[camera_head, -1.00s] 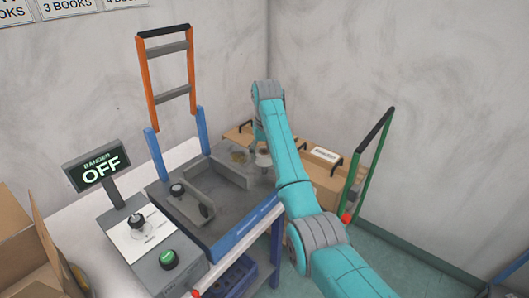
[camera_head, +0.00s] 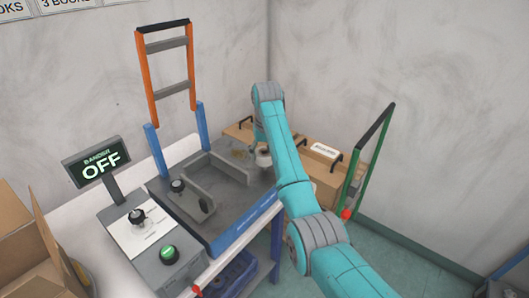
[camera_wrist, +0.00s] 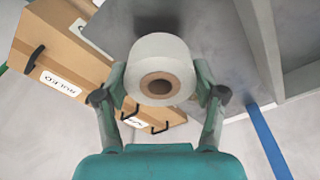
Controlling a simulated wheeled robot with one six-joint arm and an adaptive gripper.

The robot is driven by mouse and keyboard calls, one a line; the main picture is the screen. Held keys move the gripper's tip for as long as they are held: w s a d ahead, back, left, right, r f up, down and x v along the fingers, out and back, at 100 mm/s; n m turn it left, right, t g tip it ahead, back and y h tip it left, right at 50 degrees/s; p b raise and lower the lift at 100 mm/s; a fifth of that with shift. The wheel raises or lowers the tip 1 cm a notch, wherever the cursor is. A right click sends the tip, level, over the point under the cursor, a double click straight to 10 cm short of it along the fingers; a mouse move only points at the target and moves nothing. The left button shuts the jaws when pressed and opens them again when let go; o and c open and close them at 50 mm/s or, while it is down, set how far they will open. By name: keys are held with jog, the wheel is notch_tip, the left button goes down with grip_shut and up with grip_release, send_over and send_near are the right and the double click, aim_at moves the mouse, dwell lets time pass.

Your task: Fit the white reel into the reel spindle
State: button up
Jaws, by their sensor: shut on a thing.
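In the wrist view my gripper (camera_wrist: 160,88) is shut on the white reel (camera_wrist: 160,52), with a finger on each side of it. The reel's brown cardboard core and dark hole face the camera. In the head view the reel (camera_head: 263,160) is partly hidden behind my arm, at the far right side of the grey bander table (camera_head: 228,205). It appears held beside or above that edge; I cannot tell contact. I cannot pick out the reel spindle for certain in either view.
Brown boxes with black handles (camera_head: 325,165) stand behind and right of the bander. Grey guide plates (camera_head: 190,198) rise from its top. The control panel reads OFF (camera_head: 101,167). A green-sided frame (camera_head: 370,165) stands at the right. An open cardboard box (camera_head: 20,240) is at left.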

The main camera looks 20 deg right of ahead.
aim_at(264, 169)
jog(key=shift+f, duration=1.8)
jog(key=o, duration=1.3)
notch_tip(264, 169, up, 8)
jog(key=shift+s+f, duration=0.25)
jog(key=shift+s, duration=0.2)
